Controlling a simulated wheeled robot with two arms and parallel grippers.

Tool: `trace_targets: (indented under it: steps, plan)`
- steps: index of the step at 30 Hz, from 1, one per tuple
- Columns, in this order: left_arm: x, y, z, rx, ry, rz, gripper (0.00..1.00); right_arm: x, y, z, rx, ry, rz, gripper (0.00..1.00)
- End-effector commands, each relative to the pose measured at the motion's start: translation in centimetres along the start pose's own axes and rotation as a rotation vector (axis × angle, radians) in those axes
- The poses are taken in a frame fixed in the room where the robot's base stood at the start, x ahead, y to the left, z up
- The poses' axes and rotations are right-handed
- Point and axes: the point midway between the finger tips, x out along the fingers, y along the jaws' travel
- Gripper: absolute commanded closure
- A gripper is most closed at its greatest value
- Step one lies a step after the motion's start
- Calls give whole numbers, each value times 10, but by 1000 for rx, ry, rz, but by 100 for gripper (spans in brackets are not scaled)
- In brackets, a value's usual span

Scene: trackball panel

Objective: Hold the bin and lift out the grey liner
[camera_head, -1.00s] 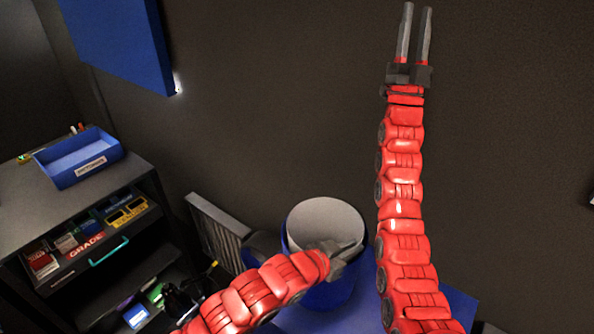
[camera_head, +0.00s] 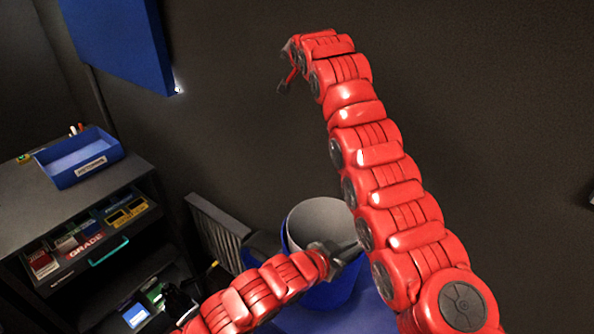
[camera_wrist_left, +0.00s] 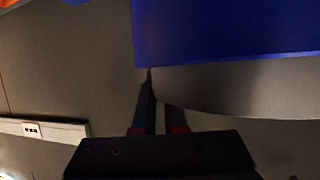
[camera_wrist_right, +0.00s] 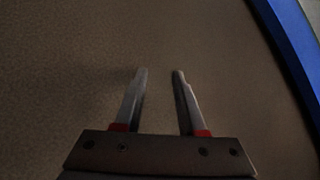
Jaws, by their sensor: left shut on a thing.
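The blue bin (camera_head: 331,294) stands at the lower middle of the head view. The grey liner (camera_head: 318,218) sits inside it, with its rim a little above the blue. My left gripper (camera_head: 350,252) is shut on the bin at its upper edge. In the left wrist view the fingers (camera_wrist_left: 158,95) meet the edge of the blue bin wall (camera_wrist_left: 225,35), with the grey liner (camera_wrist_left: 235,88) beside it. My right gripper (camera_head: 285,68) is high above the bin, bent over and small in the head view. In the right wrist view its fingers (camera_wrist_right: 159,73) are apart and empty.
A dark cabinet (camera_head: 35,200) with a blue tray (camera_head: 80,158) and an open drawer of small boxes stands at left. A ribbed grey panel (camera_head: 215,228) leans beside the bin. A blue wall panel (camera_head: 120,40) hangs upper left.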

Motion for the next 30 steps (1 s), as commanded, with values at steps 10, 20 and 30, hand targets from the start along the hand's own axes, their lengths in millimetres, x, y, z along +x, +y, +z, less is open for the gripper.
trace_targets:
  steps: [10, 20, 30]
  plan:
    - [0, -1, 4, -3, -9, -2, 100, -51, 112, 164, 177, -486, 640, 60]
    - [0, -1, 4, -3, -9, -2, 100, -108, 148, 210, 223, -624, 934, 60]
    - [1, -1, 4, -3, -9, -2, 100, -88, 184, 240, 226, -629, 940, 60]
